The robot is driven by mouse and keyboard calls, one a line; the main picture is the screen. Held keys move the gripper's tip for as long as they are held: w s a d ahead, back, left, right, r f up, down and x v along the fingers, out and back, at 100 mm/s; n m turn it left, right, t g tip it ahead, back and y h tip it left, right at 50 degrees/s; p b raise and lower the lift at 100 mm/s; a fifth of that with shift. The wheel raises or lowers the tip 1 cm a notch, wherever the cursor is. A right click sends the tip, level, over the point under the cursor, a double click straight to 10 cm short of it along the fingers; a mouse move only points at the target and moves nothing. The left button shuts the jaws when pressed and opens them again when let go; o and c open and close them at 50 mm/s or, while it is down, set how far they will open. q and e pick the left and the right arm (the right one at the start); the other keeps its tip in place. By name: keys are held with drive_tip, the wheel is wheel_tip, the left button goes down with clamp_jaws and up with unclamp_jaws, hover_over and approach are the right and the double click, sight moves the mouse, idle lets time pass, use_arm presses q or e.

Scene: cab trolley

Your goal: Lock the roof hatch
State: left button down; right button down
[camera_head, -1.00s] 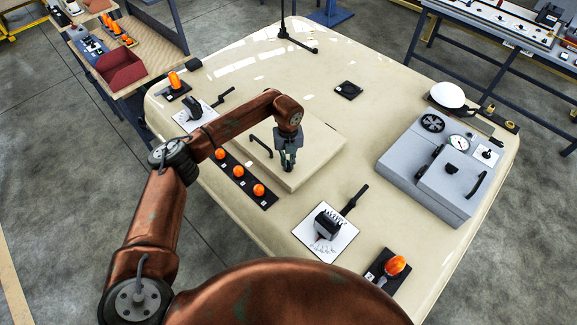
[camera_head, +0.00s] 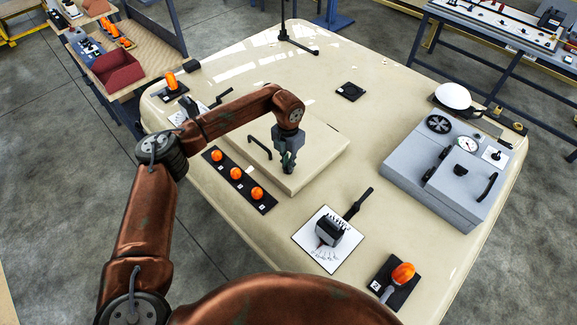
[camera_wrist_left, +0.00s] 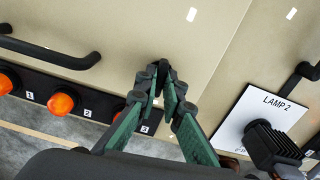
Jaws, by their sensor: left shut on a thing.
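The roof hatch (camera_head: 318,150) is a raised beige panel on the cab roof, lying flat, with a black bar handle (camera_head: 259,148). My left gripper (camera_head: 288,168) points down at the hatch's front part, right of the bar handle. In the left wrist view its fingertips (camera_wrist_left: 163,85) are close together around a small dark piece (camera_wrist_left: 163,68) at the hatch surface. The fingers hide most of that piece, so its shape and turn cannot be told. The bar handle (camera_wrist_left: 60,58) lies apart from the fingers. My right gripper is not in view.
A strip of orange lamps (camera_head: 236,174) runs along the hatch's left side. A white plate with a black block and lever (camera_head: 325,235) is in front. A grey box with gauge (camera_head: 440,180) stands right. A black mast (camera_head: 285,20) rises behind. The roof behind the hatch is mostly clear.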

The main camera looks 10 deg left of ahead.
use_arm(q)
drive_tip(key=shift+m, duration=0.6)
drive_tip(key=c, duration=2.1)
unclamp_jaws()
drive_tip(key=shift+r, duration=0.1)
wheel_tip(320, 180, up, 12)
drive_tip(key=shift+f, duration=0.1)
